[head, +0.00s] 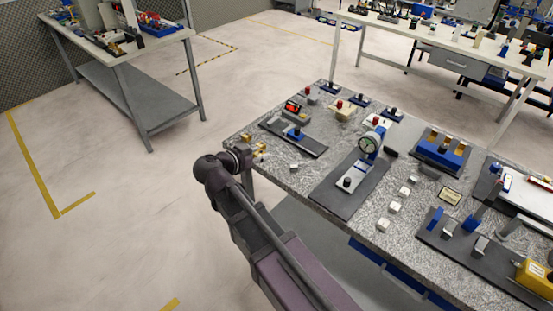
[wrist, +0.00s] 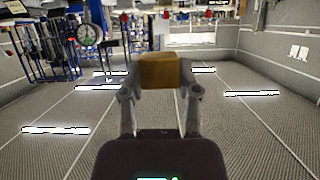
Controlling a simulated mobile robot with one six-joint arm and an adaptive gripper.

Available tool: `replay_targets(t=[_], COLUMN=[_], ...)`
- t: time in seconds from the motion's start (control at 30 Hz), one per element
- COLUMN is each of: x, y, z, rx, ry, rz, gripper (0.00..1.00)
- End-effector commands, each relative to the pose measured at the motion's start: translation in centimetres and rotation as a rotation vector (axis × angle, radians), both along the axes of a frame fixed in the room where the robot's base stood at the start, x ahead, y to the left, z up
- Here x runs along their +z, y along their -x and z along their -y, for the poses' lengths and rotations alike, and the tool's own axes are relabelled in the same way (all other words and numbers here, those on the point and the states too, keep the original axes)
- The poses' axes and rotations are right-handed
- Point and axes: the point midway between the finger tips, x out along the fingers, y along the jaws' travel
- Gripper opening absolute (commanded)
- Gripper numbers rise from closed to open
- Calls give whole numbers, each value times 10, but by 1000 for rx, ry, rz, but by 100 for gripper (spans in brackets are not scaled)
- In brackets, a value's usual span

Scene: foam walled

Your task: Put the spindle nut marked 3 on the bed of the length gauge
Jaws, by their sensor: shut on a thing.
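My gripper (wrist: 160,85) is shut on a brass-coloured block, the nut (wrist: 159,71), held between both fingertips in the wrist view. No number can be read on it. In the head view my gripper (head: 258,152) is at the left edge of the granite table, with brass-coloured pieces at its tips; which one is held is hard to tell there. A gauge with a round dial (head: 369,144) stands on a dark plate (head: 334,192) right of my gripper. I cannot tell which is the length gauge.
Several small pale blocks (head: 395,207) stand in a row right of the dial gauge's plate, and one (head: 294,167) lies near my gripper. Blue fixtures (head: 440,150) and a yellow device (head: 535,278) crowd the right side. Bare granite (head: 310,177) shows between the two dark plates.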

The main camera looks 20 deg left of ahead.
Motion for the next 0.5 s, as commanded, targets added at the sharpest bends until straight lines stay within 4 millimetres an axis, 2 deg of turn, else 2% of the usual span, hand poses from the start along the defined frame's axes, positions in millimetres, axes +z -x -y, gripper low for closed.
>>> replay_targets(t=[0.27,0.5], x=[-7,-34], y=[2,3], z=[-4,-3], rx=[5,8], ry=[0,0], rz=[0,0], gripper=[0,0])
